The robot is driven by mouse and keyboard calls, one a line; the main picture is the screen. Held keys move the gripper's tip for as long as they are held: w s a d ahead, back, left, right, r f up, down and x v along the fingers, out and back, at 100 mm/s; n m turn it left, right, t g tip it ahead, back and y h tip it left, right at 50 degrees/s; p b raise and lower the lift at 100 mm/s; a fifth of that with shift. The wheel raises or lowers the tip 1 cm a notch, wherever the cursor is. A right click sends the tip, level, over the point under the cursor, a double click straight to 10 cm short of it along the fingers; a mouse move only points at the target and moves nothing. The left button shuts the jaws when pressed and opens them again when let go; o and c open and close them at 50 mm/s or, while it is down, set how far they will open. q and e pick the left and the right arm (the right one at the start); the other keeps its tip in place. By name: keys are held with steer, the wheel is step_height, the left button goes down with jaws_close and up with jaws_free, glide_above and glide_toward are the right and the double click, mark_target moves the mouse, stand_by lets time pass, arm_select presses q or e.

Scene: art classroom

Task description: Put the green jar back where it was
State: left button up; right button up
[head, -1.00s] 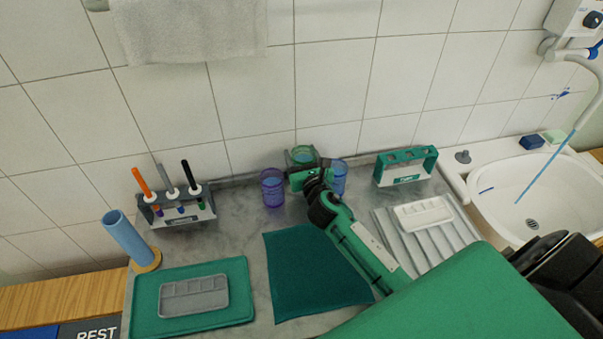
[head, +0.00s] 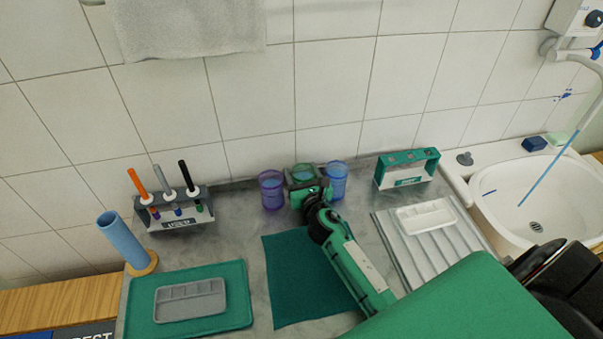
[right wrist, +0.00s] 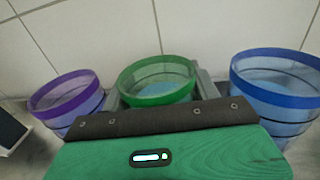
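The green jar (head: 304,171) is a clear cup with a green rim, at the back of the counter between the purple jar (head: 271,190) and the blue jar (head: 337,180). My right gripper (head: 305,186) has its fingers on both sides of it. In the right wrist view, the grey fingers lie close against the sides of the green jar (right wrist: 158,80), with the purple jar (right wrist: 68,98) on the left and the blue jar (right wrist: 277,85) on the right. The green jar's base is hidden, so I cannot tell whether it touches the counter. My left gripper is not in view.
A marker rack (head: 178,213) and a blue tube (head: 122,239) stand left. A green rack (head: 407,169) stands right, near the ribbed board (head: 394,243) and sink (head: 530,200). A dark green cloth (head: 290,285) lies in front. The tiled wall is close behind.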

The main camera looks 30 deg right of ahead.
steer(key=shift+s+r, duration=0.1)
steer(key=shift+r, duration=0.05)
steer(key=s, duration=0.3)
steer(key=s+a+b, duration=0.1)
steer(key=s, duration=0.3)
steer(key=s+a, duration=0.1)
steer(key=s, duration=0.2)
steer(key=shift+s, duration=0.25)
steer(key=shift+s+a+b, duration=0.1)
steer(key=shift+s+b, duration=0.2)
steer(key=shift+s, duration=0.25)
steer(key=shift+r, duration=0.1)
